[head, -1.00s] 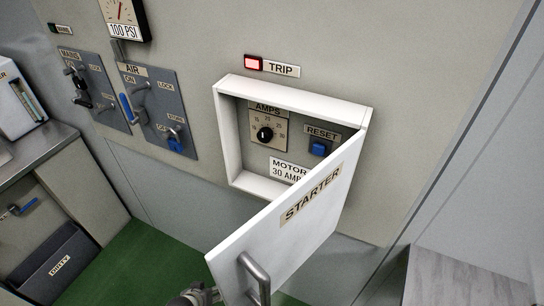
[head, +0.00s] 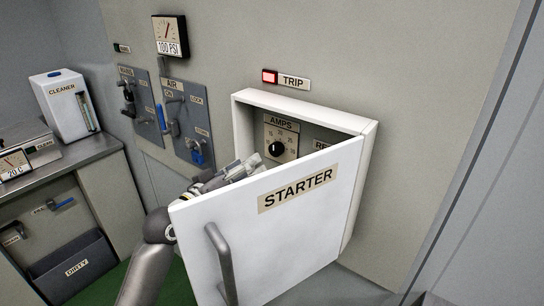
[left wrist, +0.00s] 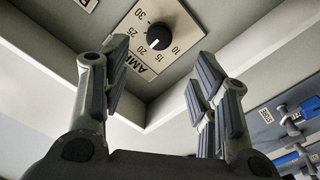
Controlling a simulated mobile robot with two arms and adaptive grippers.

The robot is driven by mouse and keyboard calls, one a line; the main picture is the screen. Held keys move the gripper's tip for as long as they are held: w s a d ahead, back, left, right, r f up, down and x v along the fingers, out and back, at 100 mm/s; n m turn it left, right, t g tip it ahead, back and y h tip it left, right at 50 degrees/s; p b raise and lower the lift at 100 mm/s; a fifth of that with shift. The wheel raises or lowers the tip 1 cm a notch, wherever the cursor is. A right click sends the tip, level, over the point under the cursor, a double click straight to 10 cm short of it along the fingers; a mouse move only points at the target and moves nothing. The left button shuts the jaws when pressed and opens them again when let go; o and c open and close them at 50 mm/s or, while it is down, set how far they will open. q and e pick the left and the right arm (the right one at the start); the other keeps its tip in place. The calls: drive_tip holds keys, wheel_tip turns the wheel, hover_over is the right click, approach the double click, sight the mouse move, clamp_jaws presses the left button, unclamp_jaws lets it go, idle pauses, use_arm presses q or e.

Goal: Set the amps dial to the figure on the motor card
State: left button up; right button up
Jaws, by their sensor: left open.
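The amps dial (head: 276,148) is a black knob on a beige plate inside the white starter box (head: 240,125). In the left wrist view the dial (left wrist: 158,36) has a white mark pointing down-left, around 15 to 20; the exact figure is unclear. My left gripper (head: 245,168) is behind the open starter door (head: 290,235), at the box's left side, short of the dial. Its fingers (left wrist: 160,75) are open and empty, with the dial beyond the gap. The motor card is hidden behind the door. My right gripper is not in view.
The door with its grey handle (head: 220,262) stands ajar in front of my left arm. A lit red trip lamp (head: 269,76) is above the box. The air panel (head: 186,125) with blue-handled parts is to the left, and a counter with a cleaner box (head: 65,106) beyond.

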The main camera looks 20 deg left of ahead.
sight(274, 151)
use_arm(q)
drive_tip(key=p+x, duration=0.2)
drive_tip(key=x, duration=0.6)
drive_tip(key=shift+w+d, duration=0.4)
drive_tip(key=shift+w, duration=0.35)
drive_tip(key=shift+c, duration=0.4)
drive_tip(key=shift+f, duration=0.1)
drive_tip(key=c, duration=1)
